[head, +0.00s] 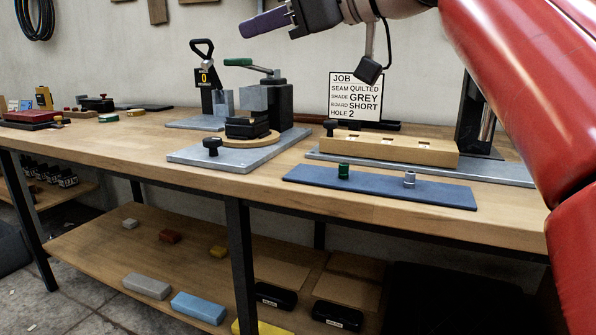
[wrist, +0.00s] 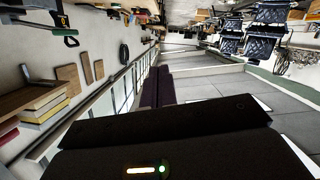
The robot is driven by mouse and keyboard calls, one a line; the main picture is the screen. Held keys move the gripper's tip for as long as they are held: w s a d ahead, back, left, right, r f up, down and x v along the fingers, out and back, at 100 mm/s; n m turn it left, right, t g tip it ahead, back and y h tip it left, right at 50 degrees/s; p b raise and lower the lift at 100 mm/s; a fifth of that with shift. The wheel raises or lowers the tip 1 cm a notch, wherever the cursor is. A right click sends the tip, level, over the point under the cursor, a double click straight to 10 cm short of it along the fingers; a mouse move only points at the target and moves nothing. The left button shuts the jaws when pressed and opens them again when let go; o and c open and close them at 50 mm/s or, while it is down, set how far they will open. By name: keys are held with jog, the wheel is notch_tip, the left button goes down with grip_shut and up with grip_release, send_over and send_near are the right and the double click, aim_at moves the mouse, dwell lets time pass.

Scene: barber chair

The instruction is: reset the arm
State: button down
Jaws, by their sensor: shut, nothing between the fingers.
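My gripper (head: 250,26) is at the top of the head view, in the air above the workbench (head: 110,144). Its purple-grey fingers point left and are closed together with nothing between them. The arm is red and reaches in from the right edge. In the wrist view the fingers (wrist: 157,86) show end-on as dark purple strips, and the room appears turned on its side.
Below my gripper stand a clamp fixture with a green handle (head: 238,62), a job sign (head: 355,97), a wooden block with holes (head: 390,149) and a blue mat (head: 300,174). A lower shelf (head: 90,240) holds several blocks. Chairs (wrist: 265,40) show in the wrist view.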

jog(key=s+d+f+m+h+p, duration=0.1)
jog(key=s+d+f+m+h, duration=0.3)
jog(key=f, duration=1)
jog(key=s+d+f+m+g+h+p, duration=0.1)
jog(key=s+d+f+m+h, duration=0.4)
jog(key=d+f, duration=0.4)
jog(key=s+d+f+m+h, duration=0.4)
jog(key=s+d+f+m, duration=0.1)
jog(key=f, duration=1.6)
jog(key=shift+s+d+m+h+p, duration=0.2)
jog(key=shift+d+m+h+p, duration=0.2)
jog(key=shift+d+m, duration=0.5)
jog(key=c, duration=2.1)
grip_release()
jog(key=shift+a+r, duration=0.1)
